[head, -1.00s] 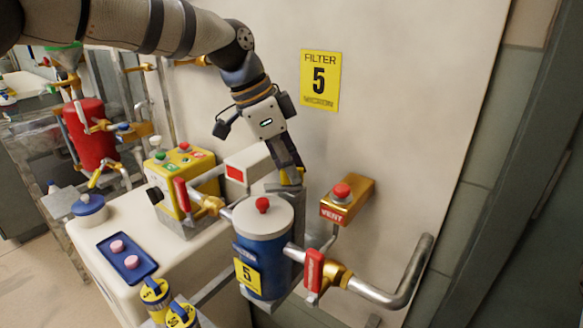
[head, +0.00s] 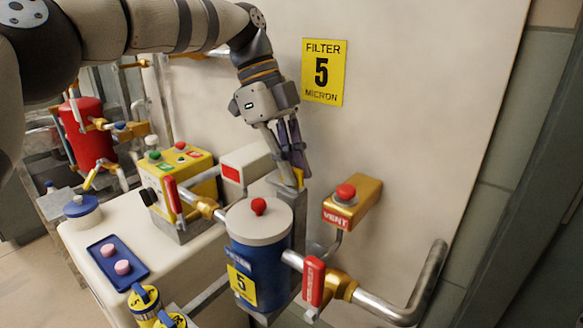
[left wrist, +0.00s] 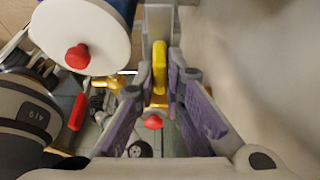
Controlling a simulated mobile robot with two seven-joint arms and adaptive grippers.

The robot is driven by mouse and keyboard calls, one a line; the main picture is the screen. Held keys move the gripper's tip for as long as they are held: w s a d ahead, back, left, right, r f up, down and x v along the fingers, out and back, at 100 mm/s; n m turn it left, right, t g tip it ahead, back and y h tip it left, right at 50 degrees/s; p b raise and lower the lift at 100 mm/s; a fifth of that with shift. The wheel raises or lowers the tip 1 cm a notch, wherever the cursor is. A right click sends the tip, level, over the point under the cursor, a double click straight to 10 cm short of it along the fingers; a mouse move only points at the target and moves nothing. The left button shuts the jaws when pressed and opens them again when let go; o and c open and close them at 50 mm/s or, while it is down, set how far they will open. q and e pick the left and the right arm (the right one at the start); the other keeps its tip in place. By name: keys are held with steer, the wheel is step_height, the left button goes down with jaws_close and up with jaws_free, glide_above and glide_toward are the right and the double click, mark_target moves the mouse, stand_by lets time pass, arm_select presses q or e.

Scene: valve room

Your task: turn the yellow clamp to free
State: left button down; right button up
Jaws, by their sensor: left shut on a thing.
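The yellow clamp (head: 299,178) is a short handle on the grey bracket behind the blue filter housing (head: 262,265), close to the wall. In the left wrist view the clamp (left wrist: 159,66) shows as a yellow bar between the purple finger pads. My left gripper (head: 297,168) reaches down from above and is shut on the clamp, its fingers on either side of it. The fingers partly hide the clamp in the head view. My right gripper is not in view.
The filter's pale lid with a red knob (head: 258,206) stands just in front of the gripper. A brass VENT box with a red button (head: 346,192) is at right. Red-handled valves (head: 313,281) sit on the pipes. A yellow button box (head: 180,170) is at left.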

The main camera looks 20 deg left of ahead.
mark_target(281, 179)
arm_select(q)
steer(key=shift+f+m, duration=0.25)
steer(key=shift+m, duration=0.05)
stand_by(0.4)
steer(key=c, duration=1.7)
jaws_free()
steer(key=shift+s, duration=0.1)
steer(key=shift+r, duration=0.1)
steer(key=v, duration=0.6)
steer(key=shift+w, duration=0.3)
steer(key=shift+a+r, duration=0.2)
steer(key=shift+r, duration=0.45)
steer(key=shift+f, duration=0.1)
